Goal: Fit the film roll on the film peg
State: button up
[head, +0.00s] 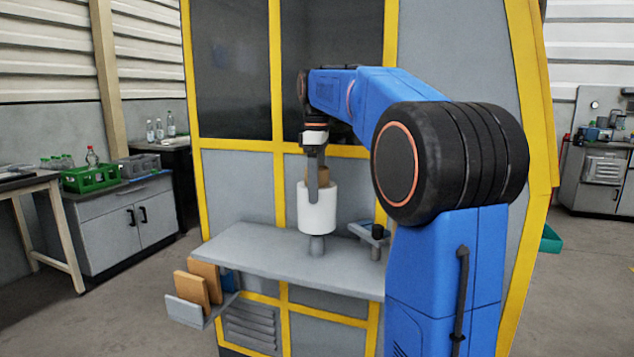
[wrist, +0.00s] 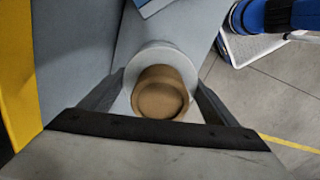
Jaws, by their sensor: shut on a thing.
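The film roll (head: 317,208) is a white cylinder with a brown cardboard core (wrist: 160,92) standing out of its top. My gripper (head: 317,188) points down from above and is shut on the roll, one finger on each side of the core. The roll hangs upright over the grey shelf. A short grey post, the film peg (head: 317,245), shows directly below the roll and in line with it. The peg's upper part is hidden, so I cannot tell whether it is inside the core. The wrist view shows the roll's white top (wrist: 139,62) between the fingers.
The grey shelf (head: 260,250) juts from the yellow-framed machine. A small bracket with a black knob (head: 378,232) stands to the right of the peg. A holder with orange-brown boards (head: 192,288) hangs at the shelf's left front. The shelf's left part is clear.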

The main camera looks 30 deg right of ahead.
jog(key=shift+f, duration=3.9)
